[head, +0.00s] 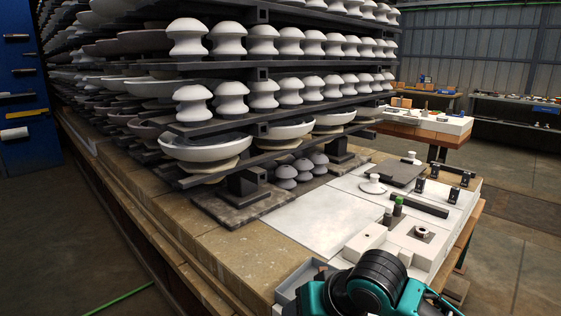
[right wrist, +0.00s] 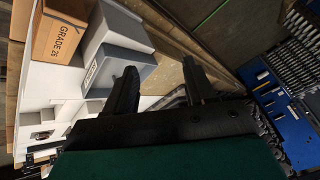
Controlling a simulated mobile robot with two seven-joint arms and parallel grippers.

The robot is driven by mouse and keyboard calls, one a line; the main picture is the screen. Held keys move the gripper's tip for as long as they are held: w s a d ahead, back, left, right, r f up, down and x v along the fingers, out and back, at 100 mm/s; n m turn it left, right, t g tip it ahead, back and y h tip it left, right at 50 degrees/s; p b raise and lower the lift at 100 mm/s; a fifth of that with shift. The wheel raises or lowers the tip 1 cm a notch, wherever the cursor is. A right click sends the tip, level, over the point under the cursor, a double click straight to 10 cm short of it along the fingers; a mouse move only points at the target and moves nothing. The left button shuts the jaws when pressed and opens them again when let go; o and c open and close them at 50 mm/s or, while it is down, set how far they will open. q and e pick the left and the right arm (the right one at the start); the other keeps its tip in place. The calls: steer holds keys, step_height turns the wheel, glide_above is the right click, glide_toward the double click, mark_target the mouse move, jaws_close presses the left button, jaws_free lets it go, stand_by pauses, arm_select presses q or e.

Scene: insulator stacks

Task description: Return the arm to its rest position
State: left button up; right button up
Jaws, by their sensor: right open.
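My right arm (head: 375,285), teal and black, shows at the bottom right of the head view, over the near edge of the bench. Its gripper cannot be made out there. In the right wrist view my right gripper (right wrist: 160,82) has its two black fingers spread apart with nothing between them. A grey box (right wrist: 115,58) and a cardboard box marked GRADE (right wrist: 60,30) stand beyond the fingers, to the left. I cannot tell whether the left finger touches the grey box. My left arm and gripper are not in view.
A rack (head: 265,130) of white insulators stands on the stone-topped bench (head: 235,250). Floor at the left is open.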

steer(key=s+d+f+t+y, duration=0.1)
steer(key=s+d+f+t, duration=0.2)
steer(key=f, duration=0.8)
steer(key=s+d+f+t+h, duration=0.1)
steer(key=s+d+f, duration=0.3)
steer(key=s+d, duration=0.1)
steer(key=s+d+f+n+t+h, duration=0.1)
steer(key=s+d+f+h, duration=0.1)
steer(key=s+d+f, duration=0.2)
steer(key=s+d, duration=0.1)
steer(key=s, duration=0.2)
steer(key=shift+s+f, duration=0.3)
